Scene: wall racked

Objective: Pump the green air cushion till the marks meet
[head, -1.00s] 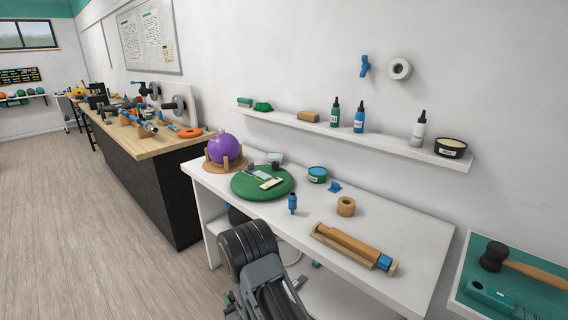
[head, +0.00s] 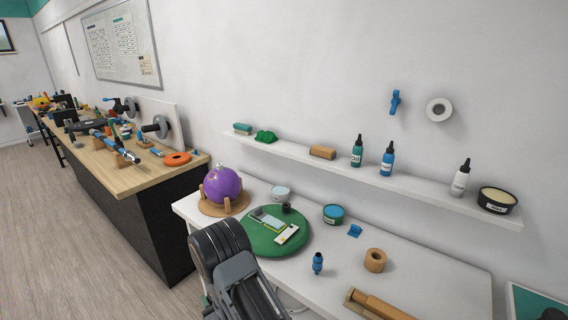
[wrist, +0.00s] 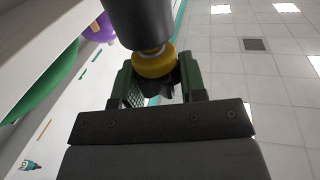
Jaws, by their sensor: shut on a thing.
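The green air cushion (head: 262,247) is a round flat disc on the white bench, with a grey and yellow plate (head: 267,219), a white card (head: 287,234) and a small black cap (head: 287,208) on top. The marks are too small to read. In the wrist view, a green curved edge (wrist: 42,82), probably the cushion, shows at the left. My gripper (wrist: 157,78) is shut on a dark grey cylinder with a yellow collar (wrist: 154,64), perhaps a pump; its far end is out of frame. In the head view my gripper is hidden, and my arm stands before the bench.
A blue fitting (head: 318,263), wooden ring (head: 375,260), wooden cylinder (head: 378,307) and blue-lidded tin (head: 333,214) are on the bench. A wall shelf (head: 405,186) holds bottles. Bare bench lies at right.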

